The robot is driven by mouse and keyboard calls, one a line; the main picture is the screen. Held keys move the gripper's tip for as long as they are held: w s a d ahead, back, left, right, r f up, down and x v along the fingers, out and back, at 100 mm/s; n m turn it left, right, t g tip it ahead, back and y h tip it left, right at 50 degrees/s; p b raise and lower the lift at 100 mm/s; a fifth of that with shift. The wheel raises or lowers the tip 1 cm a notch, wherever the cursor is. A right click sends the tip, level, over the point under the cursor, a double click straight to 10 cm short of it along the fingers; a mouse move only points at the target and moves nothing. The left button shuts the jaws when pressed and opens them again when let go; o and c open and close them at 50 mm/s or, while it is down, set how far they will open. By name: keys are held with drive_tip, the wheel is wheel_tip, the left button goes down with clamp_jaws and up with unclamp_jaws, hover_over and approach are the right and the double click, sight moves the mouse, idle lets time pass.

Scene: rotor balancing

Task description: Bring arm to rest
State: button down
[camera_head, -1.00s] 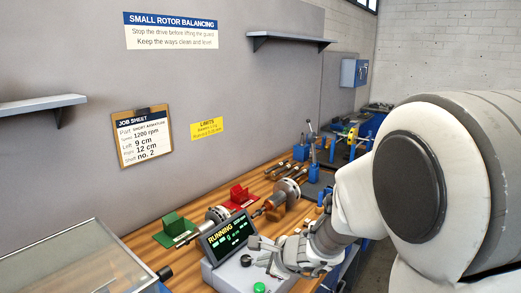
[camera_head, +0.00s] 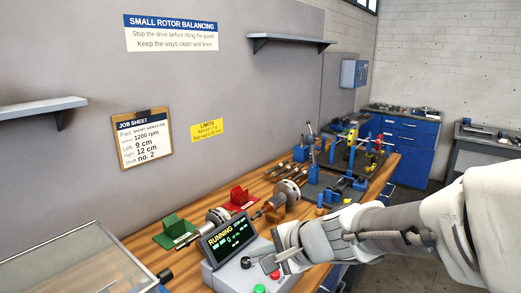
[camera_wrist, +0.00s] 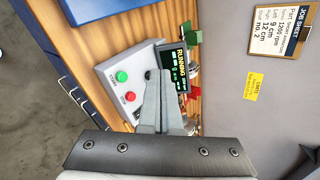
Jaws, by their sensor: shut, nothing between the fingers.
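My gripper (camera_head: 277,261) is at the right of the control box in the head view, with my arm reaching in from the right edge. In the wrist view my gripper (camera_wrist: 163,84) has its fingers together and nothing between them. They overlap the control box (camera_wrist: 112,72) and part of its display in that picture. The display (camera_head: 228,237) reads RUNNING. A green button (camera_head: 259,288) and a red button (camera_head: 275,274) show on the box. I cannot tell whether the fingers touch the box.
A wooden bench (camera_head: 262,181) runs along the wall with a green stand (camera_head: 174,232), a red stand (camera_head: 239,197) and rotor parts. A clear guard (camera_head: 75,265) stands at lower left. A blue cabinet (camera_head: 408,140) stands at the back. Floor shows at right.

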drive_tip(key=s+d+r+n+g+h, duration=0.1)
drive_tip(key=s+d+r+n+h, duration=0.2)
drive_tip(key=s+d+n+h, duration=0.4)
drive_tip(key=s+d+n, duration=0.4)
drive_tip(key=s+d, duration=0.3)
drive_tip(key=s, duration=0.2)
drive_tip(key=shift+s+d+r, duration=0.15)
drive_tip(key=shift+r, duration=0.05)
idle(1.9)
